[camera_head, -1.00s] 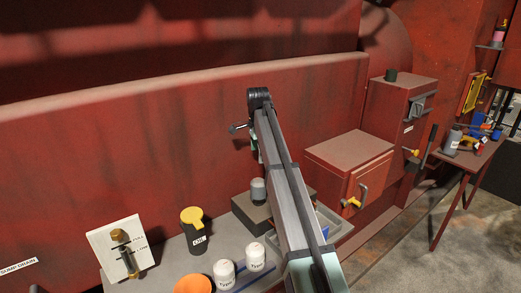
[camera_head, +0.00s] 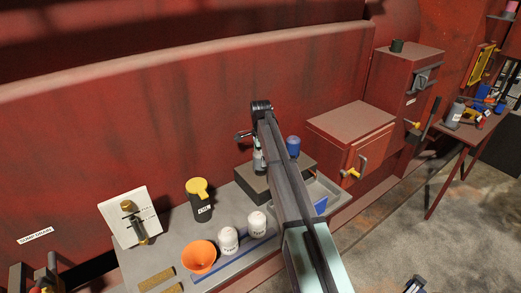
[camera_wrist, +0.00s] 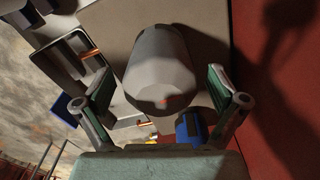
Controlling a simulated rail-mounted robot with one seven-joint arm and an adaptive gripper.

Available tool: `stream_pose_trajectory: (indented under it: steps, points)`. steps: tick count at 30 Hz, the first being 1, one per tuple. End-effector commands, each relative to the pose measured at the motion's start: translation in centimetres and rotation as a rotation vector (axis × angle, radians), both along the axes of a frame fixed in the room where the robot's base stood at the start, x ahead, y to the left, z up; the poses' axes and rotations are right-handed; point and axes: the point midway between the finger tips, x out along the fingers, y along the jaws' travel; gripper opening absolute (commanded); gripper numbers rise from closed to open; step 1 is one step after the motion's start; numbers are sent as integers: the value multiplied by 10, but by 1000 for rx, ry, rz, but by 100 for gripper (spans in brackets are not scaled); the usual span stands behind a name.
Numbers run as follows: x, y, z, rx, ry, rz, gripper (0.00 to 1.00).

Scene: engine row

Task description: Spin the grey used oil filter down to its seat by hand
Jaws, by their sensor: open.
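The grey oil filter (camera_wrist: 160,65) fills the upper middle of the wrist view, its faceted end towards the camera. It stands on a dark block (camera_head: 250,180) on the bench. In the head view the filter is largely hidden by my arm and gripper. My gripper (camera_wrist: 160,80) is open, one green-padded finger to the left of the filter and one to the right. Gaps show between the fingers and the filter. In the head view my gripper (camera_head: 257,155) is over the block. The seat under the filter is hidden.
A blue cylinder (camera_head: 293,146) stands on the block close to the filter; it also shows near the right finger (camera_wrist: 188,128). White canisters (camera_head: 228,240), an orange funnel (camera_head: 199,256) and a yellow-topped black jug (camera_head: 199,200) stand left. A red wall (camera_head: 150,120) rises behind.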

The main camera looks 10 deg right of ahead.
Motion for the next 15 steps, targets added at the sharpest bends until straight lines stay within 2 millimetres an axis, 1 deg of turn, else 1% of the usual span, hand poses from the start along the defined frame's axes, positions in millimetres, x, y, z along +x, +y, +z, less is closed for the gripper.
stream_pose_trajectory:
  steps: [3,10,11,12,14,15]
  points:
    - [0,0,-3,0,0,0,96]
    - [0,0,-3,0,0,0,96]
    - [0,0,-3,0,0,0,85]
    - [0,0,-3,0,0,0,71]
    - [0,0,-3,0,0,0,50]
    - [0,0,-3,0,0,0,36]
